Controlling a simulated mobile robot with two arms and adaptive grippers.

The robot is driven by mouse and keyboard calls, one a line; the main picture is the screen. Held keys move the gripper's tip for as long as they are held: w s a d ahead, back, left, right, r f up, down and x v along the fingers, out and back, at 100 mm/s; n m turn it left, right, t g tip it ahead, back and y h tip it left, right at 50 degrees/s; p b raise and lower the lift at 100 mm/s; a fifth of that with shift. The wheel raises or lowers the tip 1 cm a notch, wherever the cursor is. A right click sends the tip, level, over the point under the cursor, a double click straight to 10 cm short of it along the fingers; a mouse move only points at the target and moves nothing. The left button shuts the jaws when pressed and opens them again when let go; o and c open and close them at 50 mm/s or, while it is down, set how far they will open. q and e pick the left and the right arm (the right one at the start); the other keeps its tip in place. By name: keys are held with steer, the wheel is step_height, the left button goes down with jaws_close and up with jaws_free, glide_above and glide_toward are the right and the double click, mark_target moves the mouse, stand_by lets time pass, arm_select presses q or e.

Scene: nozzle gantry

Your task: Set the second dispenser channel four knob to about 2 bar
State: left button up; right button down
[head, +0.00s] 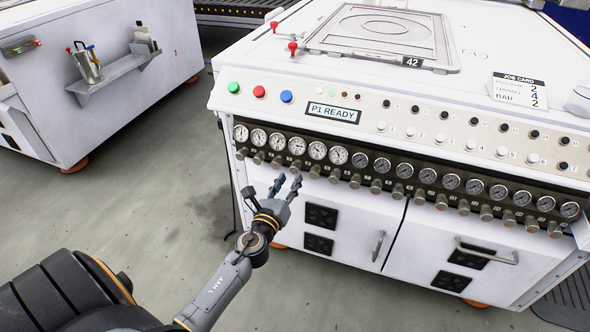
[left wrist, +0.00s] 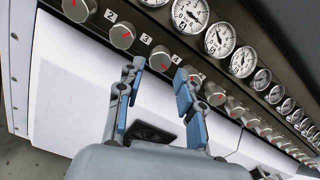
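A white machine (head: 350,215) carries a row of round gauges with grey knobs below them. The fourth knob from the left (head: 295,166) sits below a white-faced gauge (head: 297,145). In the left wrist view, labels 2, 3 and 4 show along the knob row; the knob right after the 4 label (left wrist: 190,75) is partly hidden by a finger. A large gauge (left wrist: 188,15) is above it; its reading is too small to tell surely. My left gripper (head: 288,183) is open and empty, fingers pointing at the knob row, just below and in front of it. My right gripper is not in view.
A job card (head: 519,90) on top reads 2, 4, 2. A display (head: 333,112) reads P1 READY. Coloured buttons (head: 259,92) sit above the gauges. Door handles (head: 487,253) stick out below. Another white cabinet (head: 110,75) stands left; floor between is clear.

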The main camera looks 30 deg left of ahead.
mark_target(294, 172)
arm_select(q)
steer(key=x, duration=0.5)
steer(key=shift+w, duration=0.1)
jaws_close()
